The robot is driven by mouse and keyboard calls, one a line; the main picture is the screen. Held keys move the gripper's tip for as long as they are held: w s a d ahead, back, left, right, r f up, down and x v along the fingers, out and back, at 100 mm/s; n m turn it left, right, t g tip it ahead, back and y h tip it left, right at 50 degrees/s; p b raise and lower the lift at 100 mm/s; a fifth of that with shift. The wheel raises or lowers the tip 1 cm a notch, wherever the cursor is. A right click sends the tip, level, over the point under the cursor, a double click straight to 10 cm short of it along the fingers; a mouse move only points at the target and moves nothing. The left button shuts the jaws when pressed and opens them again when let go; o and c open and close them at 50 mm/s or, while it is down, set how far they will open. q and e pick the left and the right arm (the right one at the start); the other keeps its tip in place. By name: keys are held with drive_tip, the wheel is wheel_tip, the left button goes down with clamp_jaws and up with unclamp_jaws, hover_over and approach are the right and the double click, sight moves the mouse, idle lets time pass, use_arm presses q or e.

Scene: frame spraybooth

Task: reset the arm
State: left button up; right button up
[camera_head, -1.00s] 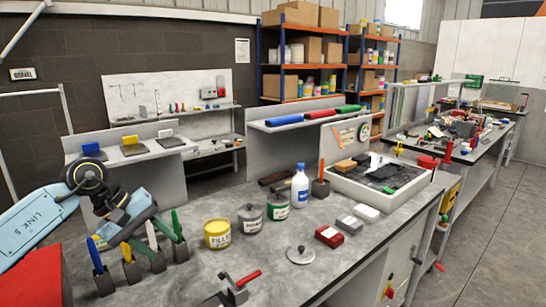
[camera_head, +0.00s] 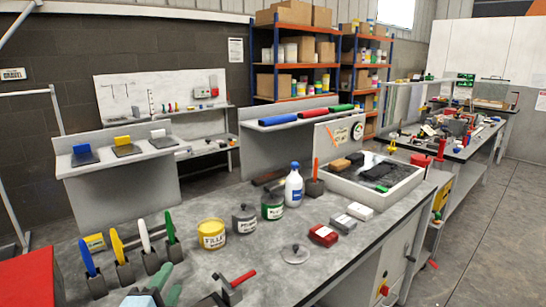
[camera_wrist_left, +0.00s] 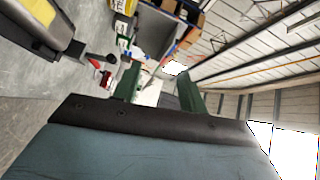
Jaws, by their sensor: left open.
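My left gripper (camera_head: 167,283) shows low in the head view, at the bottom edge, with two green fingers parted and nothing seen between them. Its arm is mostly out of the picture. In the left wrist view the two green fingers (camera_wrist_left: 160,88) stand apart, with only the distant room between them. The gripper appears in front of the workbench (camera_head: 265,270), near a row of coloured spreaders. I cannot tell its exact height above the bench. My right gripper is not in view.
Blue, yellow, white and green spreaders (camera_head: 144,240) stand in dark holders. A yellow tin (camera_head: 212,234), grey tin (camera_head: 245,218), green tin (camera_head: 272,206) and white bottle (camera_head: 294,187) stand behind. A lid (camera_head: 295,254) lies flat.

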use_arm(q)
drive_tip(key=s+a+f+n+g, duration=0.1)
drive_tip(key=s+f+n+g, duration=0.1)
drive_tip(key=s+f+n, duration=0.1)
drive_tip(key=s+a+f+n+g+y, duration=0.1)
drive_tip(key=s+f+n+g, duration=0.2)
drive_tip(key=s+f, duration=0.1)
drive_tip(key=s+a+f+n+g+y, duration=0.1)
drive_tip(key=s+f+n+g, duration=0.1)
drive_tip(key=s+f+n, duration=0.1)
drive_tip(key=shift+s+f, duration=0.65)
drive_tip(key=shift+f, duration=0.25)
drive_tip(key=s+d+f+n+g+h, duration=0.1)
drive_tip(key=s+f+n+g, duration=0.25)
drive_tip(key=s, duration=0.45)
drive_tip(key=s+f+n+g, duration=0.2)
drive_tip(key=s+n+g, duration=0.15)
drive_tip(key=s, duration=0.35)
wheel_tip(320, 180, down, 26)
drive_tip(key=s+m+g, duration=0.1)
drive_tip(key=s, duration=0.1)
drive_tip(key=s+a+f+g, duration=0.1)
drive_tip(key=s+a+f, duration=0.1)
drive_tip(key=s+f, duration=1.2)
drive_tip(key=shift+s+a+f+m+g+b, duration=0.3)
drive_tip(key=shift+s+a+b, duration=0.1)
drive_tip(key=shift+s, duration=0.45)
